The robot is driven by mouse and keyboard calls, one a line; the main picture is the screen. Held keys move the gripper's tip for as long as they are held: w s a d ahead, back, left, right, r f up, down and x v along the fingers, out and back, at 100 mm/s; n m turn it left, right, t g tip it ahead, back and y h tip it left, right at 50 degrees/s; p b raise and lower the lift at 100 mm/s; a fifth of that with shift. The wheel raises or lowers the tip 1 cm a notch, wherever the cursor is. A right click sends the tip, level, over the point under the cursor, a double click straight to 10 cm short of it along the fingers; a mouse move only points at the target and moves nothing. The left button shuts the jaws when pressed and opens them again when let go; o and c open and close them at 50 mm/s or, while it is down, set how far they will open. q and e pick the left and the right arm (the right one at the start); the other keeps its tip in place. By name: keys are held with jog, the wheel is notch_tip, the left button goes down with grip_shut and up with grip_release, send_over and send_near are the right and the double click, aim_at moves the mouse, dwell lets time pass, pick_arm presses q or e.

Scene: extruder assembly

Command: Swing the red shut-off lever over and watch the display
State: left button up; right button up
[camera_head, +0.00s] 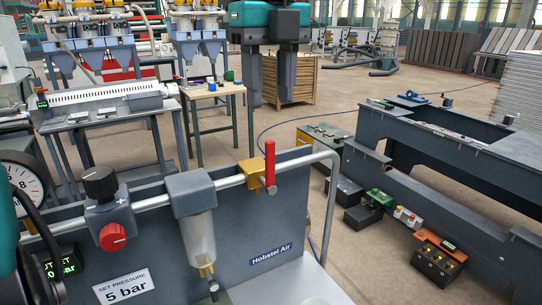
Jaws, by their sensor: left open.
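The red shut-off lever (270,162) stands upright on a brass valve (254,178), across the slanting silver pipe (230,182) on the grey panel. The display (62,266) at the lower left shows green digits reading 0 bar; a dark part in front hides some of it. My left gripper (270,103) hangs at the top centre, with a teal body and two dark fingers pointing down. Its fingers are apart with nothing between them. In the picture they are above the lever and apart from it. My right gripper is not in view.
A black knob with a red button (112,237) and a clear filter bowl (199,238) sit left of the valve. A sign (124,287) reads SET PRESSURE 5 bar. A bent metal rail (336,200) rises right of the lever. A round gauge (22,178) is at the left edge.

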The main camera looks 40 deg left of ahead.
pick_arm(q)
send_near(270, 192)
jog(key=f, duration=0.5)
jog(key=shift+w+a+f, duration=0.15)
jog(key=shift+w+a, duration=0.05)
jog(key=shift+w, duration=0.05)
jog(key=shift+c, duration=0.4)
grip_shut()
